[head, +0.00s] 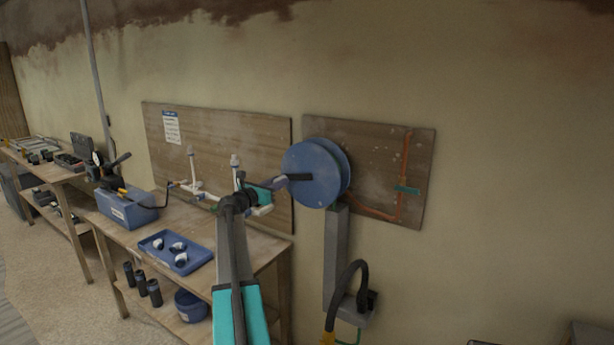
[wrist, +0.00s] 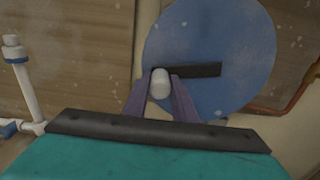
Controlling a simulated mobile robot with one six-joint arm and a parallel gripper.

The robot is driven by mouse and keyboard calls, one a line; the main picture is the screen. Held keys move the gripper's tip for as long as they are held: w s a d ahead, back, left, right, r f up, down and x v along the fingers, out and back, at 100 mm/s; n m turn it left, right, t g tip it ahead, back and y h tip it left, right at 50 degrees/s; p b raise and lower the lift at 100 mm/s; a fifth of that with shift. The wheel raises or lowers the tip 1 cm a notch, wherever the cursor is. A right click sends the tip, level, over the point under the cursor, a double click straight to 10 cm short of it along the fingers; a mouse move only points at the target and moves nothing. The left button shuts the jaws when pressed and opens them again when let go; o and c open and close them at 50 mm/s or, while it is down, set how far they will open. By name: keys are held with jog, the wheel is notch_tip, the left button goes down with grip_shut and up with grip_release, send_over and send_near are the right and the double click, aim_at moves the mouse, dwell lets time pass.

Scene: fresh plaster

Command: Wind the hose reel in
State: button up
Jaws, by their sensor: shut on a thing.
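The blue hose reel (head: 312,188) stands upright in front of a wooden board on the wall. Its blue disc (wrist: 230,60) fills much of the wrist view. A dark crank arm (head: 298,177) lies across the disc's face and shows in the wrist view (wrist: 205,72) with a pale knob (wrist: 160,84) at its left end. My gripper (head: 281,181) is at the crank's left end; in the wrist view its purple-grey fingers (wrist: 160,92) are shut on the knob, one on each side. No hose is clearly visible on the reel.
A wooden workbench (head: 262,252) stands left of the reel, with a blue tray (head: 153,242) and blue bin (head: 118,211). White pipework (head: 191,165) rises behind my arm. A grey post (head: 335,255) and a black curved hose (head: 352,275) are below the reel. Right wall is clear.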

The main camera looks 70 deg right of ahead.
jog(key=shift+s+r+p, duration=0.15)
jog(key=shift+r+p, duration=0.4)
jog(key=shift+r, duration=0.65)
jog(key=shift+s+r+p, duration=0.15)
jog(key=shift+r+p, duration=0.35)
jog(key=shift+r, duration=0.7)
jog(key=s+r, duration=0.1)
jog(key=r+p, duration=0.1)
jog(key=s+r+p, duration=0.1)
jog(key=shift+s+a+r, duration=0.3)
jog(key=shift+a+r, duration=0.1)
jog(key=s, duration=0.1)
jog(key=s+r+p, duration=0.1)
jog(key=s+a+r, duration=0.1)
jog(key=s, duration=0.1)
jog(key=shift+s+a+r, duration=0.1)
